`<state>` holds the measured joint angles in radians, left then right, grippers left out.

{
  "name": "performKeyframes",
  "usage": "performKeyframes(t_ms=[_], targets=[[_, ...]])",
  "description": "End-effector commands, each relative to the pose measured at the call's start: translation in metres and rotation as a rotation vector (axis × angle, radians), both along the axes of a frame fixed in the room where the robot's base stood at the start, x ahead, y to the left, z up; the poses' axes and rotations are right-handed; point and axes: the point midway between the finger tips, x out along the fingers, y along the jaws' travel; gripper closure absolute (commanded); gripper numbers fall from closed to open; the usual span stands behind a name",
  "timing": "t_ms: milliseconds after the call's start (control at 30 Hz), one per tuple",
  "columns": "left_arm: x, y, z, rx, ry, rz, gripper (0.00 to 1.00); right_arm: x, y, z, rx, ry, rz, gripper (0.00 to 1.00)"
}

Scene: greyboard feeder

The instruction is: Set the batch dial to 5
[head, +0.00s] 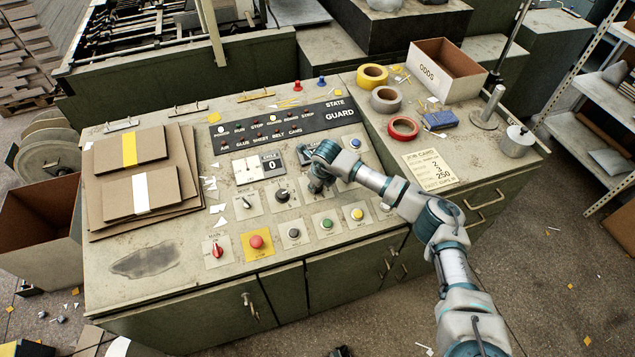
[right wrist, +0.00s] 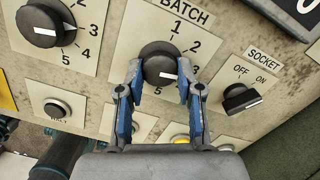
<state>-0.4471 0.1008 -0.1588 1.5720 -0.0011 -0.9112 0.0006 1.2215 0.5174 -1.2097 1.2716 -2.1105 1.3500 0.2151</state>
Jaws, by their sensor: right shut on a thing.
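The batch dial (right wrist: 160,66) is a round black knob with a white pointer mark, on a cream plate lettered BATCH. The pointer faces right and slightly down, toward a part of the scale hidden behind a finger. My right gripper (right wrist: 158,82) is shut on the knob, one blue finger on each side. In the head view my right gripper (head: 318,184) covers the batch dial on the console. My left gripper is not in view.
Another numbered dial (right wrist: 40,25) is left of the batch dial, and a socket switch (right wrist: 241,98) is right. Several push buttons, including a green one (head: 327,224), lie in front. A job card (head: 430,170), tape rolls (head: 403,128) and an ODDS box (head: 445,72) are at the right.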

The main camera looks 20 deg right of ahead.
Motion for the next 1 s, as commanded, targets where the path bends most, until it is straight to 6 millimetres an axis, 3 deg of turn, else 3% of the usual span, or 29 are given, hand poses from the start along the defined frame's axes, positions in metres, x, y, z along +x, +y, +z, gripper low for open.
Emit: performKeyframes(t_ms=[1000], targets=[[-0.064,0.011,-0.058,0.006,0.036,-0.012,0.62,-0.001,0.004,0.000,0.234,0.011,-0.933,0.99]])
